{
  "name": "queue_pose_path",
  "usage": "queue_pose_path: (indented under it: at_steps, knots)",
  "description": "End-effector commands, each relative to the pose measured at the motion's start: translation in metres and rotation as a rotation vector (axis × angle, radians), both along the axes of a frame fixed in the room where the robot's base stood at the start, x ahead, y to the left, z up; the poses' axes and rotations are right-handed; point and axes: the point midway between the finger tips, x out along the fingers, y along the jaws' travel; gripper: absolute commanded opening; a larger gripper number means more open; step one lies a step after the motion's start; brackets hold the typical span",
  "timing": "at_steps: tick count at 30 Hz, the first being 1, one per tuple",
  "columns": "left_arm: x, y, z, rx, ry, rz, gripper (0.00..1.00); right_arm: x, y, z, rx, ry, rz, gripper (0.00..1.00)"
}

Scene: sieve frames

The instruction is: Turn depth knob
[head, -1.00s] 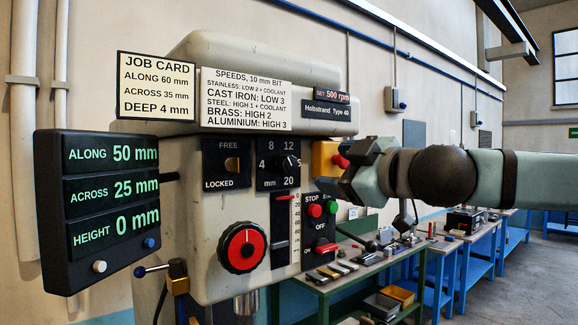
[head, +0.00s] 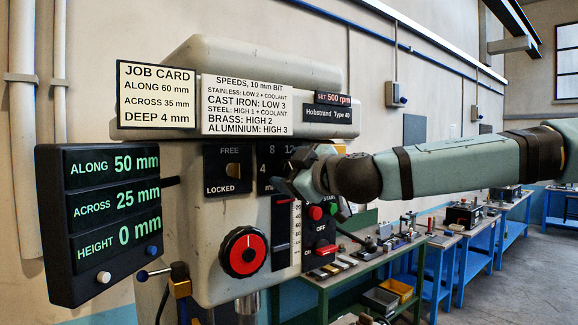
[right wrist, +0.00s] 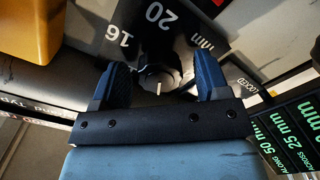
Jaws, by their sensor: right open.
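The depth knob (right wrist: 158,80) is a dark round knob with a white mark, on a black plate marked 16, 20 and mm in the right wrist view. In the head view, my right gripper and arm hide the knob and much of its depth plate (head: 264,168). My right gripper (head: 288,180) is in front of that plate. In the right wrist view, its two open fingers (right wrist: 160,68) stand on either side of the knob with a gap to each. My left gripper is not in view.
The readout box (head: 100,220) shows along 50, across 25, height 0 mm. The job card (head: 157,95) says deep 4 mm. A FREE/LOCKED switch (head: 228,167) is left of the plate. A red dial (head: 243,252) and stop button (head: 315,212) are below. A yellow block (right wrist: 30,30) is close by.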

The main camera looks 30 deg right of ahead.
Motion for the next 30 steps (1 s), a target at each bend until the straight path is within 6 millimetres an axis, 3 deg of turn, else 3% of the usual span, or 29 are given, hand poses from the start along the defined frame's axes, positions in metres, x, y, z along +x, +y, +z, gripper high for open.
queue_pose_path:
  at_steps: [12, 14, 19, 30]
  knots:
    - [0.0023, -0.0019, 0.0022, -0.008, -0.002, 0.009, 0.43, 0.008, 0.0008, -0.0001, 0.0, -0.001, 0.001, 0.69]
    - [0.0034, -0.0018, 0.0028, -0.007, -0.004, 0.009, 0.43, 0.0079, 0.0008, -0.0001, 0.0, -0.001, 0.001, 0.6]
    - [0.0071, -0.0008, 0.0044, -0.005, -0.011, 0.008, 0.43, 0.0079, 0.0008, -0.0001, 0.0, 0.0, 0.0, 0.2]
    - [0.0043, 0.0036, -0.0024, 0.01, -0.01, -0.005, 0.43, 0.0079, 0.0005, -0.0014, -0.047, -0.005, -0.001, 0.19]
